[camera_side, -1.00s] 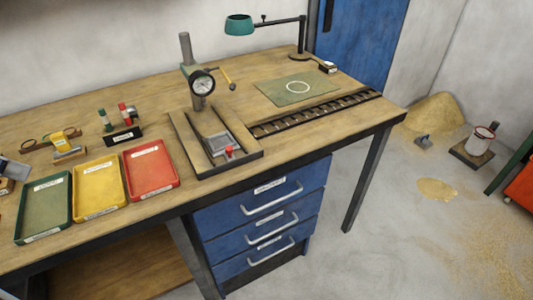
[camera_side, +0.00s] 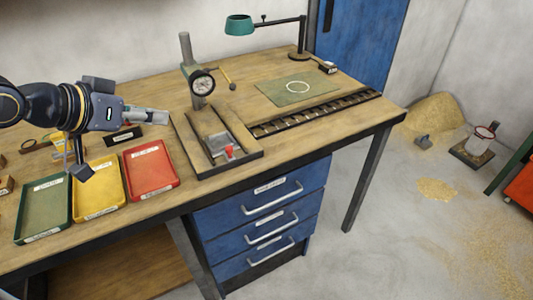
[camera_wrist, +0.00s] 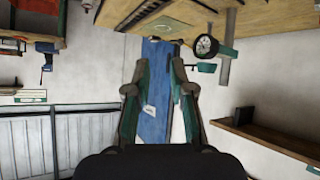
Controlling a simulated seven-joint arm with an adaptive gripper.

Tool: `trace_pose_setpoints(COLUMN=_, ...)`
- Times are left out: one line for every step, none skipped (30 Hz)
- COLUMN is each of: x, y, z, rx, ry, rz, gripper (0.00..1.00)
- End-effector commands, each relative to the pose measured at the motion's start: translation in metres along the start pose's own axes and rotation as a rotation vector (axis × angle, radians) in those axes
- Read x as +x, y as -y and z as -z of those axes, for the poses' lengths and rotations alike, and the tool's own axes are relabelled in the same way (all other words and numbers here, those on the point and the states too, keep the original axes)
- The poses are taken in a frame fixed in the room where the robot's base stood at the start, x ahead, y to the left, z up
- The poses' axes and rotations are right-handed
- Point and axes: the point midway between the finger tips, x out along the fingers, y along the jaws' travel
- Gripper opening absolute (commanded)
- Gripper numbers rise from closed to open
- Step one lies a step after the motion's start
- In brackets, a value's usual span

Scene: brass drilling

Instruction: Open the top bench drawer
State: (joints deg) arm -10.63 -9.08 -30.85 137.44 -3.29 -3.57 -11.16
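The top bench drawer (camera_side: 262,195) is blue, with a light bar handle (camera_side: 271,201) and a white label. It is shut, level with the two blue drawers below it, under the bench top. My gripper (camera_side: 150,116) points right above the left part of the bench, well to the left of the drawer and higher than it. In the wrist view the two fingers of my gripper (camera_wrist: 160,80) are apart with nothing between them. The drawer cannot be made out in the wrist view.
Green (camera_side: 42,211), yellow (camera_side: 97,189) and red (camera_side: 150,170) trays lie along the bench's front edge. A dial gauge stand (camera_side: 201,83) and a lamp (camera_side: 240,25) stand on the bench. A bench leg (camera_side: 366,178) is right of the drawers. The floor before the drawers is clear.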

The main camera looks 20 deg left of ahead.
Motion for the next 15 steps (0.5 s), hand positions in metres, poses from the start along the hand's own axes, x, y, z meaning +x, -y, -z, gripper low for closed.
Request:
trace_pose_setpoints(x=0.019, y=-0.018, z=-0.004, rx=-0.037, ry=-0.037, rz=-0.067, gripper=0.23)
trace_pose_setpoints(x=0.027, y=-0.030, z=-0.004, rx=-0.064, ry=-0.072, rz=-0.110, gripper=0.23)
trace_pose_setpoints(x=0.034, y=-0.045, z=-0.001, rx=-0.106, ry=-0.119, rz=-0.168, gripper=0.23)
trace_pose_setpoints(x=0.038, y=-0.056, z=0.001, rx=-0.142, ry=-0.156, rz=-0.212, gripper=0.23)
trace_pose_setpoints(x=0.041, y=-0.065, z=0.003, rx=-0.179, ry=-0.190, rz=-0.251, gripper=0.23)
trace_pose_setpoints(x=0.041, y=-0.076, z=0.006, rx=-0.232, ry=-0.233, rz=-0.302, gripper=0.23)
trace_pose_setpoints(x=0.041, y=-0.083, z=0.009, rx=-0.271, ry=-0.263, rz=-0.335, gripper=0.23)
trace_pose_setpoints(x=0.040, y=-0.089, z=0.012, rx=-0.310, ry=-0.293, rz=-0.367, gripper=0.23)
trace_pose_setpoints(x=0.038, y=-0.095, z=0.017, rx=-0.360, ry=-0.330, rz=-0.404, gripper=0.23)
trace_pose_setpoints(x=0.035, y=-0.099, z=0.020, rx=-0.397, ry=-0.357, rz=-0.429, gripper=0.23)
trace_pose_setpoints(x=0.033, y=-0.102, z=0.024, rx=-0.434, ry=-0.382, rz=-0.454, gripper=0.23)
trace_pose_setpoints(x=0.029, y=-0.105, z=0.028, rx=-0.481, ry=-0.415, rz=-0.482, gripper=0.23)
trace_pose_setpoints(x=0.026, y=-0.107, z=0.031, rx=-0.517, ry=-0.438, rz=-0.502, gripper=0.23)
trace_pose_setpoints(x=0.023, y=-0.107, z=0.035, rx=-0.553, ry=-0.461, rz=-0.520, gripper=0.23)
trace_pose_setpoints(x=0.018, y=-0.108, z=0.039, rx=-0.600, ry=-0.491, rz=-0.542, gripper=0.23)
